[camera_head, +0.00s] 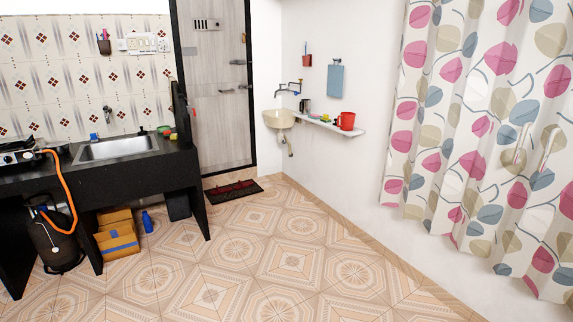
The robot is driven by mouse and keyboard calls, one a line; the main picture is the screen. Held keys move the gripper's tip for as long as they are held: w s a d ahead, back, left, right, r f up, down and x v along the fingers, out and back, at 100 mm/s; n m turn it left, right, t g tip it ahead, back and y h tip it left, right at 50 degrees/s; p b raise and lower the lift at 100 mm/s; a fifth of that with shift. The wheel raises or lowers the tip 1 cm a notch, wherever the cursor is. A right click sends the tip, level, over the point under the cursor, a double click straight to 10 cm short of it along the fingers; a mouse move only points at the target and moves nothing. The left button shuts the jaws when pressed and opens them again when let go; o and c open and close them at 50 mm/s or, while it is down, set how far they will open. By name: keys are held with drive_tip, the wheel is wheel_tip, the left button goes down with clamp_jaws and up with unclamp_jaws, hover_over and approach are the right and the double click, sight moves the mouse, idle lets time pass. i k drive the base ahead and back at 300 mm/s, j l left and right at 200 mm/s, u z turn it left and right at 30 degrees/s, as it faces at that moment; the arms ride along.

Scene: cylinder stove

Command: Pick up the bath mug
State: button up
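A red mug (346,121), which looks like the bath mug, stands upright on a narrow white wall shelf (330,126) beside the corner basin. Its handle seems to face left, though it is small at this distance. My gripper is not in view, so I cannot see whether it is open or shut. The mug is far from the camera, across the room, and nothing visible touches it.
A small basin (278,119) adjoins the shelf, with a dark jug (305,106) nearby. Patterned curtains (480,130) hang at right. A black counter (100,170) with a sink, and a gas cylinder (55,240) below, stand at left. The tiled floor (280,260) between is clear.

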sight(347, 119)
drive_tip(key=i, duration=4.35)
